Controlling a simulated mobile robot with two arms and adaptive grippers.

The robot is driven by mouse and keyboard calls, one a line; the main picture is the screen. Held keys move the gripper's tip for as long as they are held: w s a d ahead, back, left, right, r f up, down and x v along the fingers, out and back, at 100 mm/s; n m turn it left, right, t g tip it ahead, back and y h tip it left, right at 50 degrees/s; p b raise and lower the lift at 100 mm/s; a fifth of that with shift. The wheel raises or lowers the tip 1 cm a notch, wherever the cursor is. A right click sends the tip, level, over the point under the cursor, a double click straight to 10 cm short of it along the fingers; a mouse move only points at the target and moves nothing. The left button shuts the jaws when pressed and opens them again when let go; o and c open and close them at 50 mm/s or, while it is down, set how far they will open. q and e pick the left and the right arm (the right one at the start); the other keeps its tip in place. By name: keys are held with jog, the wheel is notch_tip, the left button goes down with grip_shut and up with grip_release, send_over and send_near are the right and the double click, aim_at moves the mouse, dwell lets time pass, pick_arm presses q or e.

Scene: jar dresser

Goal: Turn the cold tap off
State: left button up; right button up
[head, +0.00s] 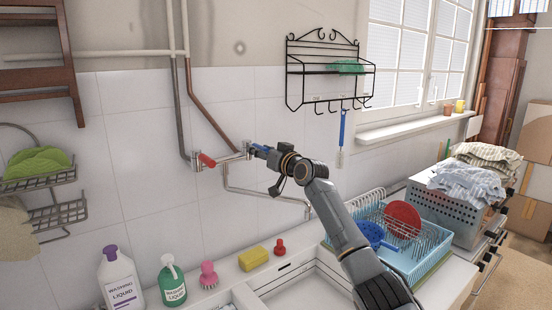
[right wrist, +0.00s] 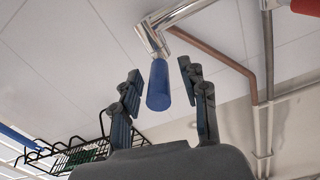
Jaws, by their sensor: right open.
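The cold tap's blue handle (right wrist: 158,88) sits on the chrome tap body (right wrist: 152,38) in the right wrist view. My right gripper (right wrist: 161,76) is open, with its fingers on either side of the blue handle; I see gaps, so it does not look gripped. In the head view my right gripper (head: 264,152) reaches the right end of the wall tap (head: 228,158) and largely hides the blue handle. The red hot handle (head: 207,160) is at the tap's left end, and its edge shows in the wrist view (right wrist: 305,6). My left gripper is not in view.
The spout pipe (head: 262,192) runs below the tap, and wall pipes (head: 178,110) rise at its left. A wire rack (head: 330,75) hangs at the upper right. Bottles (head: 120,280), a sponge (head: 253,258) and a blue dish rack (head: 400,262) stand around the sink.

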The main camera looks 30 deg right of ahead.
jog(key=s+d, duration=0.1)
jog(key=s, duration=0.8)
jog(key=shift+s, duration=0.25)
jog(key=shift+d, duration=0.1)
